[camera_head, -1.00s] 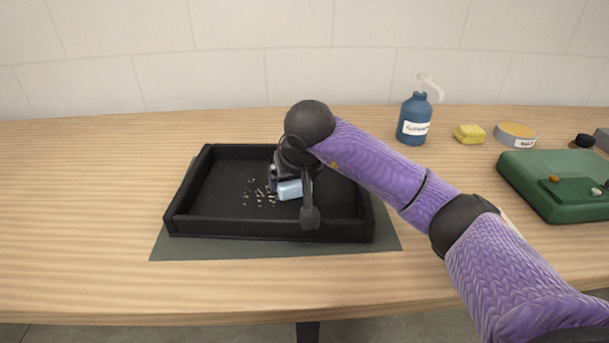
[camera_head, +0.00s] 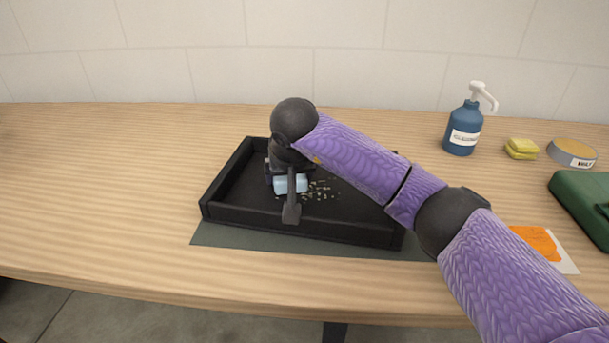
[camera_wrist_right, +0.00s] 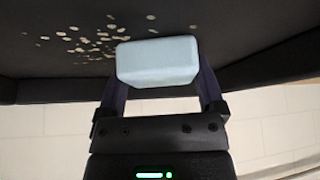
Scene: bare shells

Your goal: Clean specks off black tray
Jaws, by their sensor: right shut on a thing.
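The black tray (camera_head: 300,223) lies on a dark grey mat (camera_head: 232,236) on the wooden table. Pale specks (camera_head: 323,190) are scattered on its floor, just right of my gripper in the head view; they also show in the right wrist view (camera_wrist_right: 92,40), left of the block. My right gripper (camera_head: 289,176) is inside the tray, shut on a light blue block (camera_head: 290,184). In the right wrist view the block (camera_wrist_right: 158,62) sits between both fingers. Whether it touches the tray floor is hard to tell. My purple right arm hides the tray's right part. My left gripper is not in view.
A blue pump bottle (camera_head: 463,128), a yellow sponge (camera_head: 521,148) and a round labelled tin (camera_head: 572,153) stand at the back right. A green case (camera_head: 585,205) is at the right edge. An orange-and-white card (camera_head: 540,245) lies near the front right. The table's left side is clear.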

